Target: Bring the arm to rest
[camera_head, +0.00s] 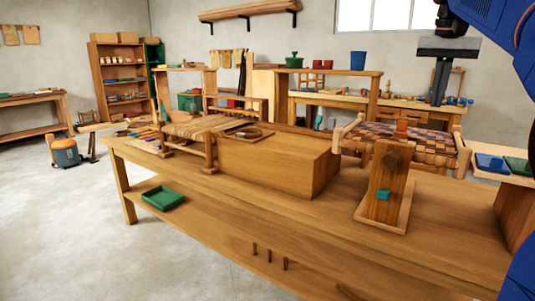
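My gripper (441,101) hangs at the upper right with its dark fingers pointing down. The two fingers stand close together at the middle of the gripper's body and look shut, with nothing visible between them. In the picture it is above the woven seat (408,137) with dark and tan strips, and in front of the far bench. My blue arm runs off the right edge, so most of it is out of view.
A wooden workbench (225,205) fills the middle. On it stand a small woven stool (200,127), a wooden block (270,165) and an upright wooden stand (388,190) with a teal piece. A green tray (163,198) lies on the lower shelf.

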